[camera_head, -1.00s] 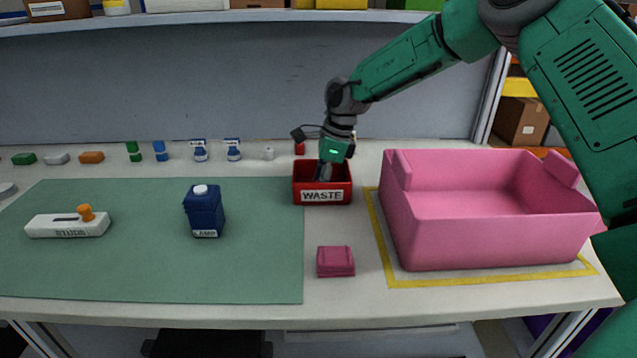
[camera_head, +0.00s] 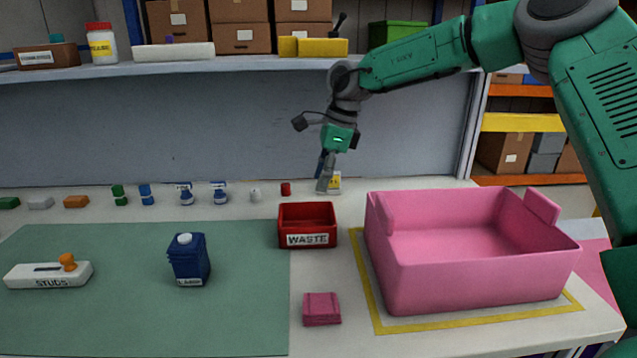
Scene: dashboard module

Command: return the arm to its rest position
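My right arm comes in from the right over the table. Its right gripper (camera_head: 325,184) points down above and behind the red waste bin (camera_head: 307,240), apart from it. The fingers are small and partly overlap in this view, so I cannot tell whether they are open or shut. No held object is clear. A small yellow-labelled thing (camera_head: 335,183) shows just beside the fingers. My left gripper is not in view.
A large pink bin (camera_head: 475,276) stands inside a yellow outline at the right. A small pink block (camera_head: 321,309) lies before the waste bin. A blue container (camera_head: 189,259) and a white studs holder (camera_head: 48,275) are on the green mat (camera_head: 110,325). Small items line the back; a shelf (camera_head: 240,66) runs above.

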